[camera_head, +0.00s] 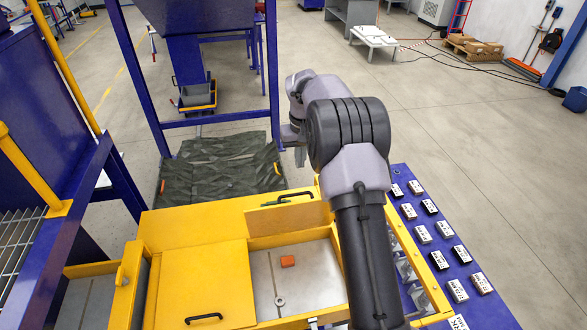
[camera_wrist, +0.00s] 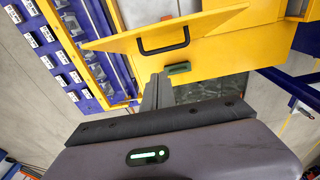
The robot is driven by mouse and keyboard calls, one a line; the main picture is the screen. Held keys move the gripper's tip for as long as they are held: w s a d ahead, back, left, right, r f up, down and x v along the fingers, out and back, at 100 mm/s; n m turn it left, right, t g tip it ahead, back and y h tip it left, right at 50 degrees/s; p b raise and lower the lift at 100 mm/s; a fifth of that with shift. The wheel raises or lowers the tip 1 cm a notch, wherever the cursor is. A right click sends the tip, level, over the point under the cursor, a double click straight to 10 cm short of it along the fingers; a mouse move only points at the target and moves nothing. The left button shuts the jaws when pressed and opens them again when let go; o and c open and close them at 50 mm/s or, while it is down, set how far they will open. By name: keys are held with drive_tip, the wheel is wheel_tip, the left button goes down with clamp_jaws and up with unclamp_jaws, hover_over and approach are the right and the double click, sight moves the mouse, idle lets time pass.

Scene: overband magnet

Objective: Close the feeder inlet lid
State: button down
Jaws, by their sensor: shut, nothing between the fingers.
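The open feeder inlet lid (camera_head: 288,218) is a yellow panel tilted up at the back of the right-hand opening in the yellow feeder box. Its black handle (camera_head: 295,198) is at the top edge. In the wrist view the lid (camera_wrist: 115,42) shows its handle side, with the black handle (camera_wrist: 163,42) across it. My gripper (camera_wrist: 160,78) is shut and empty, just short of the lid and apart from the handle in that picture. In the head view its fingers (camera_head: 300,156) show beyond the lid, partly hidden by my arm.
A second yellow lid (camera_head: 200,285) lies flat to the left. An orange block (camera_head: 287,261) and a washer (camera_head: 280,301) lie inside the opening. A blue panel with labelled blocks (camera_head: 413,188) is at right. A dark tarp (camera_head: 215,180) lies behind. A dark green piece (camera_wrist: 178,68) sits near my fingertips.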

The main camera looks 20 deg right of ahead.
drive_tip(key=s+f, duration=0.1)
drive_tip(key=f, duration=0.2)
drive_tip(key=s+f+b, duration=0.1)
drive_tip(key=f, duration=0.1)
drive_tip(key=s+f, duration=0.2)
drive_tip(key=f, duration=0.1)
drive_tip(key=shift+a+f, duration=0.3)
drive_tip(key=shift+f, duration=0.05)
drive_tip(key=shift+s, duration=0.35)
drive_tip(key=shift+w+a+f, duration=0.1)
drive_tip(key=shift+f, duration=0.1)
